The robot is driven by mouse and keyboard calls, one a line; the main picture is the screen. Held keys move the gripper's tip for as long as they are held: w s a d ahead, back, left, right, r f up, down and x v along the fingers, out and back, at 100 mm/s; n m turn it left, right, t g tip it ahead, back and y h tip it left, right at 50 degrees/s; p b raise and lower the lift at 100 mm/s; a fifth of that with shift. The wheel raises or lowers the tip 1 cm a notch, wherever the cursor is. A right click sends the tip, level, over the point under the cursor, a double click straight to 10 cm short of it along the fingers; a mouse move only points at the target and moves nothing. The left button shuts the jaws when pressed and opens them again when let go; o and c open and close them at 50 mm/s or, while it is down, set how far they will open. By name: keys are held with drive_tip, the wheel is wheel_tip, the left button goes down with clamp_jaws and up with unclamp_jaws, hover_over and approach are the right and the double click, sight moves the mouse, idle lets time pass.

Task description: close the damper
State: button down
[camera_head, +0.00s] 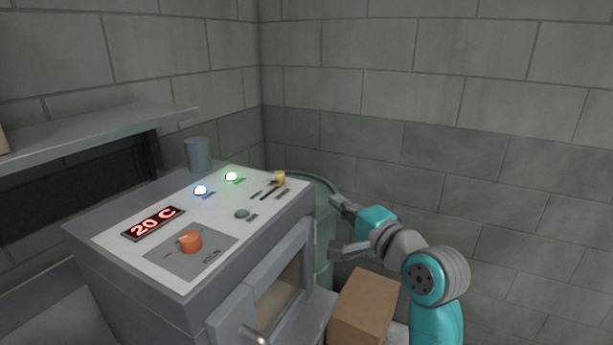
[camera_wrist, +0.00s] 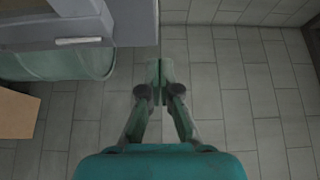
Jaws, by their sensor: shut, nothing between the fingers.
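The kiln's sloped control panel (camera_head: 150,215) is at the left in the head view. Near its far right corner a yellow knob (camera_head: 279,177) sits at the far end of a dark slot (camera_head: 268,192). This slider may be the damper control; its labels are too small to read. My gripper (camera_head: 337,203) is to the right of the panel, apart from the knob, beside the green barrel. In the wrist view my gripper (camera_wrist: 160,68) is shut and empty, with its fingertips together over the tiled floor.
The panel also has an orange dial (camera_head: 189,241), a green button (camera_head: 242,214), lit lamps and a red 20 C display (camera_head: 153,223). A green barrel (camera_head: 324,235) and a cardboard box (camera_head: 362,308) stand right of the kiln. A grey shelf (camera_head: 95,128) overhangs at left.

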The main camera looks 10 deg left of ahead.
sight(280, 202)
drive_tip(key=shift+w+r, duration=0.2)
drive_tip(key=shift+r, duration=0.3)
drive_tip(key=shift+w+r, duration=0.15)
drive_tip(key=shift+r, duration=0.35)
drive_tip(key=x, duration=1)
drive_tip(key=shift+a, duration=0.3)
drive_tip(key=shift+s+a, duration=0.65)
drive_tip(key=shift+a, duration=0.35)
drive_tip(key=shift+s+a, duration=0.25)
drive_tip(key=shift+a, duration=0.35)
drive_tip(key=s, duration=0.2)
drive_tip(key=s+a, duration=0.1)
drive_tip(key=s, duration=0.1)
drive_tip(key=s+a, duration=0.1)
drive_tip(key=s, duration=0.1)
drive_tip(key=shift+s+a, duration=0.1)
drive_tip(key=shift+a, duration=0.05)
